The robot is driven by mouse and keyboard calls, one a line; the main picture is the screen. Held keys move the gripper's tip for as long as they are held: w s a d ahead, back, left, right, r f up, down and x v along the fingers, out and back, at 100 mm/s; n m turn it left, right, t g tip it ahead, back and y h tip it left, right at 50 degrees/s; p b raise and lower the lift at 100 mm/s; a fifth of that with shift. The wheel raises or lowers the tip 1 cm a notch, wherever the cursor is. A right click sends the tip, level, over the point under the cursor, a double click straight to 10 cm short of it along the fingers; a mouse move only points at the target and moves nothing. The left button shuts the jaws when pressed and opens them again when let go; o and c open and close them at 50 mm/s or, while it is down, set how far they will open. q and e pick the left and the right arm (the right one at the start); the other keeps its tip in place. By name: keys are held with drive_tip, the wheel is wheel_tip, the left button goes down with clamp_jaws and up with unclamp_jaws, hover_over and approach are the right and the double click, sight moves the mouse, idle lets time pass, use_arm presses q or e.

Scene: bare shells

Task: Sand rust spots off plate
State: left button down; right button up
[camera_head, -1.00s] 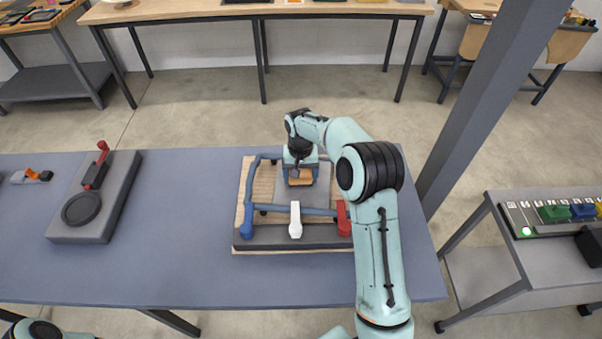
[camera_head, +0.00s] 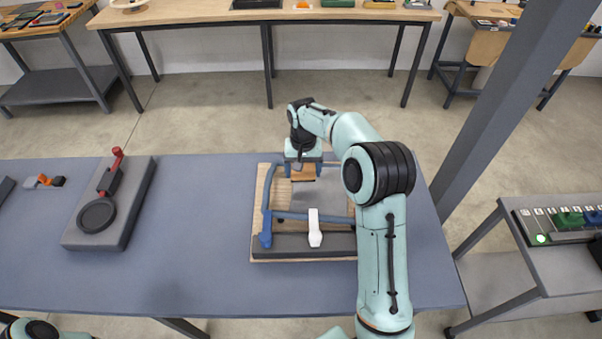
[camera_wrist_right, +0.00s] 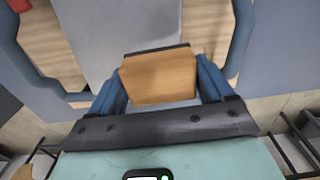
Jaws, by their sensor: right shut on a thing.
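The grey plate (camera_head: 318,204) lies on a wooden board (camera_head: 262,190) inside a fixture with blue bars (camera_head: 267,212) and a white lever (camera_head: 315,232). My right gripper (camera_head: 302,170) points down over the plate's far left part, shut on a tan sanding block (camera_head: 303,180). In the right wrist view the block (camera_wrist_right: 158,78) sits between the blue fingers, a dark strip along one edge, with the plate (camera_wrist_right: 125,25) beyond it. I cannot tell whether the block touches the plate. No rust spots can be made out. My left gripper is out of view.
A grey block with a black disc (camera_head: 97,215) and red lever (camera_head: 116,158) stands on the left of the bench (camera_head: 200,235). A small orange-and-grey item (camera_head: 44,181) lies farther left. A grey post (camera_head: 500,90) rises at the right. The bench between is clear.

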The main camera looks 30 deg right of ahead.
drive_tip(key=shift+r, duration=1.45)
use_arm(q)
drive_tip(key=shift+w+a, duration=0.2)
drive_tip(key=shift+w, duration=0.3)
